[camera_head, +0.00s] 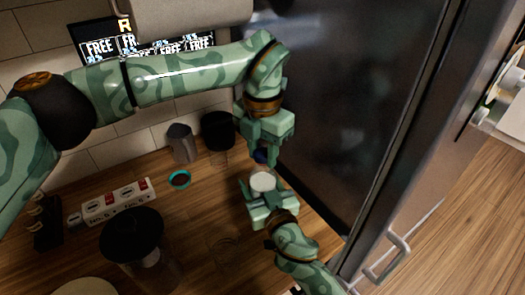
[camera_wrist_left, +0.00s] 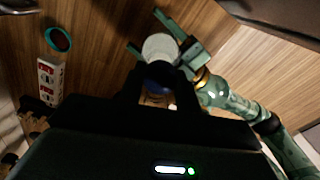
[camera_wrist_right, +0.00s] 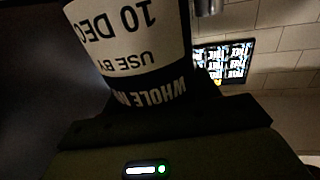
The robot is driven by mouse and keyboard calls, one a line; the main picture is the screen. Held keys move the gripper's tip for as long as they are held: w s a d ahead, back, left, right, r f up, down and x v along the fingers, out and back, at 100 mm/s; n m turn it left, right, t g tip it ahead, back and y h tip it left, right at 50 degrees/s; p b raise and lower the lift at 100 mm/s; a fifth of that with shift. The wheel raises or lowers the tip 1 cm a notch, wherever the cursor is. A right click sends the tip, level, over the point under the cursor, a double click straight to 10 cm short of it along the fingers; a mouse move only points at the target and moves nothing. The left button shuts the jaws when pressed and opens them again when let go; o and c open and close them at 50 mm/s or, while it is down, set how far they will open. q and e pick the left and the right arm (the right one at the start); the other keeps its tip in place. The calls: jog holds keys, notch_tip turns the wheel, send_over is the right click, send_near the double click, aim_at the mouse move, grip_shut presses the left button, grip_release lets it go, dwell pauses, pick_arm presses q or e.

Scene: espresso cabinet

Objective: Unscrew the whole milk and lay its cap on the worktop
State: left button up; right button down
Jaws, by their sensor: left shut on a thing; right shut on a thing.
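My left gripper (camera_head: 261,150) comes down from above and is shut on a dark blue cap (camera_head: 260,157). In the left wrist view the blue cap (camera_wrist_left: 158,76) shows between its dark fingers. The whole milk (camera_head: 263,180) stands just below the cap, its round white top showing, and a small gap appears between the two. My right gripper (camera_head: 266,195) is shut around the milk container from the near side. In the right wrist view the container's label (camera_wrist_right: 135,45) reads upside down, with "WHOLE" and "USE BY 10 DEC". The container's base is hidden.
The wooden worktop (camera_head: 205,215) is clear left of the milk. A teal-rimmed dish (camera_head: 180,179), grey pitcher (camera_head: 182,143) and black-topped cup (camera_head: 217,130) stand behind. A white labelled box (camera_head: 115,201) and dark-lidded jar (camera_head: 132,235) are left. A dark fridge side (camera_head: 350,100) borders the right.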

aim_at(263, 152)
pick_arm(q)
jog(key=shift+r, duration=2)
pick_arm(e)
jog(key=shift+c, duration=1.5)
grip_release()
